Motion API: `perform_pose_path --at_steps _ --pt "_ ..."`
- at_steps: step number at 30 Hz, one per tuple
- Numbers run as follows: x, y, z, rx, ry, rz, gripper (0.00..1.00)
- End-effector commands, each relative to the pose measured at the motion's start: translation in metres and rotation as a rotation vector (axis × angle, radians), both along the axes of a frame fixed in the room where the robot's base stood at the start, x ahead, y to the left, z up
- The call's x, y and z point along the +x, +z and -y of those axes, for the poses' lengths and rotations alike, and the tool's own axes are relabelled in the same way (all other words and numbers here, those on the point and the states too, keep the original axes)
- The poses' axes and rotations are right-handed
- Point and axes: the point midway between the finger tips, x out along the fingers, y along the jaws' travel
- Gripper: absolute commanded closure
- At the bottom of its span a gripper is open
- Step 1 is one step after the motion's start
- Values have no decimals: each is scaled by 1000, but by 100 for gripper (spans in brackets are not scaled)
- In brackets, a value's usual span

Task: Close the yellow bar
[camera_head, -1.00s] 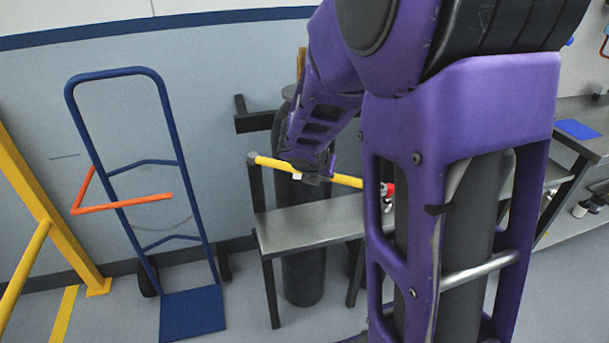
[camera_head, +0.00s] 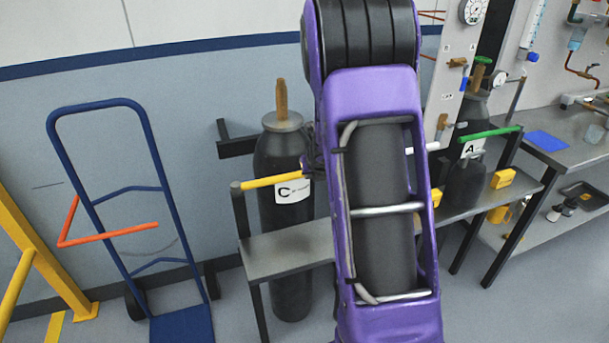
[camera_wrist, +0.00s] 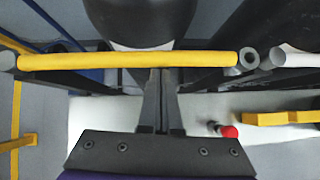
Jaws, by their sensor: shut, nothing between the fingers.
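The yellow bar (camera_head: 270,181) starts at the left post (camera_head: 237,200) and runs in front of the dark cylinder marked C (camera_head: 270,215). My arm hides its right part. In the wrist view the bar (camera_wrist: 130,60) lies straight across, from a grey post top (camera_wrist: 6,60) at the left to a round grey post top (camera_wrist: 249,57) at the right. Its right end is right beside that post top; I cannot tell whether they touch. My gripper (camera_wrist: 161,72) is shut and empty, with its fingertips at the near side of the bar's middle.
A grey bench (camera_head: 285,250) stands below the bar. A blue hand truck (camera_head: 150,190) with an orange bar (camera_head: 105,236) is at the left. A green bar (camera_head: 490,133) crosses cylinder A (camera_head: 465,180) at the right. A white bar (camera_wrist: 298,61) starts beside the right post.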

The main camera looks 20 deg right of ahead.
Motion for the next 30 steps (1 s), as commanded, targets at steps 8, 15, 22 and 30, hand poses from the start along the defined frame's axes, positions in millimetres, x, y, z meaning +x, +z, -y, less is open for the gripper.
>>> perform_pose_path --at_steps 8,15,22,30 --pt "4 0 9 0 -15 1 100" --pt "4 1 10 0 -16 3 100" --pt "5 1 9 0 -16 4 100" --pt "6 4 2 1 -16 3 100"
